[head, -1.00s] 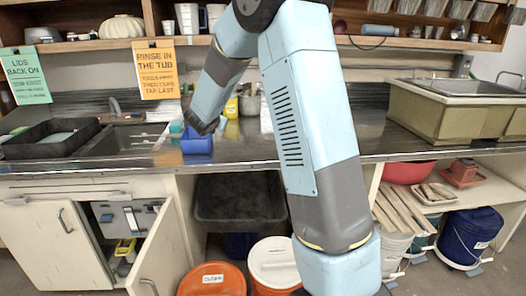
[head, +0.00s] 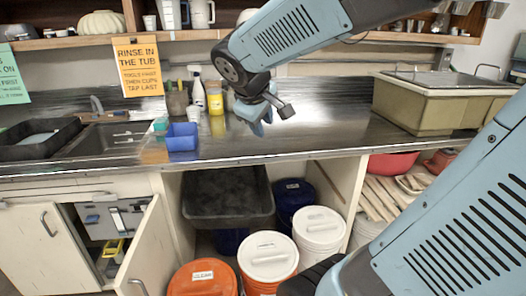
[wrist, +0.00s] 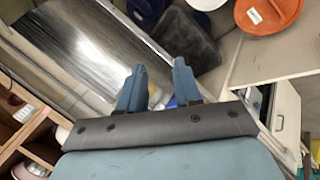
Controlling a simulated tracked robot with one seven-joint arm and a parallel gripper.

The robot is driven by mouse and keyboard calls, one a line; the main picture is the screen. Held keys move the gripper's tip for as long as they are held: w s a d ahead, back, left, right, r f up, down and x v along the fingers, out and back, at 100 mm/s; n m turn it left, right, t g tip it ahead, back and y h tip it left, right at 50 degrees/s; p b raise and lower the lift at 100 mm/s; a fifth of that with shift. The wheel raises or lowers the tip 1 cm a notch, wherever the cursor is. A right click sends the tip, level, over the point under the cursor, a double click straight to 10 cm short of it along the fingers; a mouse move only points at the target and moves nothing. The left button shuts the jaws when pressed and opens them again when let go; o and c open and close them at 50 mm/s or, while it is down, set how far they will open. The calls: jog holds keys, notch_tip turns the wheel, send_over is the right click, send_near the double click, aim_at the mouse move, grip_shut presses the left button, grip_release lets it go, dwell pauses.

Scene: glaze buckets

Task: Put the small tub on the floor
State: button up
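The small blue tub (head: 182,138) stands upright on the dark counter (head: 330,125) in the head view, right of the sink. My gripper (head: 257,115) is above the counter, to the right of the tub and clear of it. In the wrist view my gripper's two blue fingers (wrist: 158,80) are spread apart with nothing held between them. A bit of blue shows low between the fingers there, but I cannot tell what it is.
A spray bottle (head: 198,93) and a yellow container (head: 216,102) stand behind the tub. Below the counter are a big black tub (head: 228,205), an orange-lidded bucket (head: 203,280) and white-lidded buckets (head: 268,255). A cabinet door (head: 148,250) hangs open over the floor.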

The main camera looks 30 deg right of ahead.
jog(key=s+a+f+m+y, duration=0.1)
jog(key=s+a+m+y, duration=0.4)
jog(key=s, duration=0.6)
jog(key=shift+a+f, duration=0.15)
jog(key=shift+f, duration=0.05)
jog(key=shift+s, duration=0.15)
